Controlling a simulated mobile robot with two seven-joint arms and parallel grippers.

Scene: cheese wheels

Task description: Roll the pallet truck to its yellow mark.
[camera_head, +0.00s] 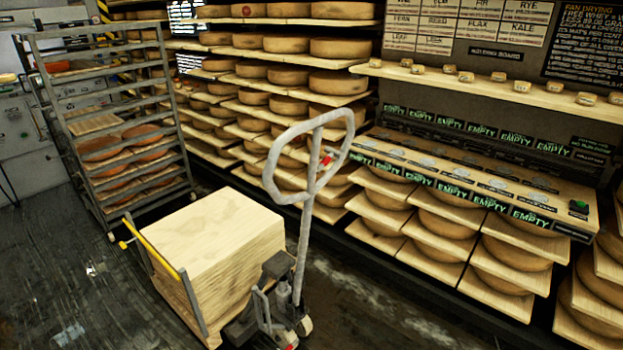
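The pallet truck (283,290) stands on the dark floor in the lower middle of the head view. Its grey loop handle (305,165) rises upright, with a small red part on it. A stack of pale wooden boards (215,245) sits on the truck. A yellow bar (150,246) runs along the left side of the stack. I cannot make out a yellow mark on the floor. Neither of my grippers is in view, and nothing is seen holding the handle.
A metal rack (115,130) on castors, with some cheese wheels, stands behind left. Shelves of cheese wheels (340,83) line the back. A counter with "EMPTY" labels (480,190) borders the right. Wet-looking floor (70,290) is open at lower left.

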